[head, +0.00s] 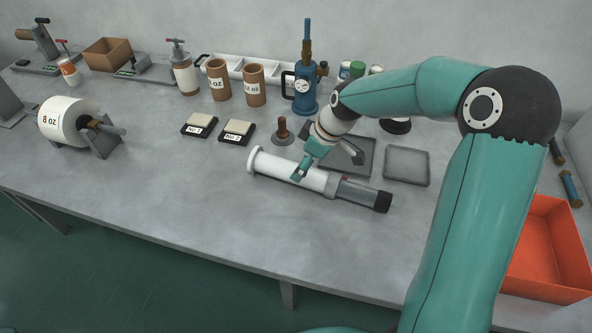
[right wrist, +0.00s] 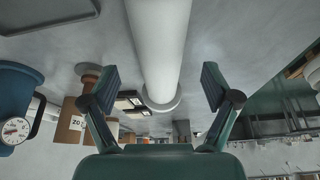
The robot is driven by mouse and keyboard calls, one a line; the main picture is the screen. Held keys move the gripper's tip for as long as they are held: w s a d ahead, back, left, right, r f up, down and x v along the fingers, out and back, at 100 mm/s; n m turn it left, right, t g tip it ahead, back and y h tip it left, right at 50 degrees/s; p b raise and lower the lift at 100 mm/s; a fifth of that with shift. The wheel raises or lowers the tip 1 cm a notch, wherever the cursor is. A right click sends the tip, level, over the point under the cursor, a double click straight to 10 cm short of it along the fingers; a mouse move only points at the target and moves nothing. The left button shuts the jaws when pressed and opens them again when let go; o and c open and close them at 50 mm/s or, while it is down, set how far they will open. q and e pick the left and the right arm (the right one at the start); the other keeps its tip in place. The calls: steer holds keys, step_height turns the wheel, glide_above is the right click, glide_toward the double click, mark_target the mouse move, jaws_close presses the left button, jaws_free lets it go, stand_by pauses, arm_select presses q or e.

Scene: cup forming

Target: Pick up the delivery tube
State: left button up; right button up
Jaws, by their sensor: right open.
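The delivery tube (head: 276,168) lies on its side on the grey table, a white cylinder with a flared rim at its left end and a grey and black section (head: 362,194) at its right. My right gripper (head: 301,170) is over the white part, with its fingers pointing down at it. In the right wrist view the open fingers (right wrist: 160,88) stand on either side of the white tube (right wrist: 160,40), with gaps between them and it. My left gripper is in neither view.
Behind the tube are a small brown-knobbed stand (head: 283,133), a dark tray (head: 350,157) and a grey tray (head: 407,166). A blue canister (head: 305,92) stands farther back. An orange bin (head: 550,245) is at the right.

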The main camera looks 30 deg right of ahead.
steer(key=shift+p+x, duration=0.85)
steer(key=shift+x, duration=2.15)
steer(key=shift+w+r, duration=0.1)
jaws_close()
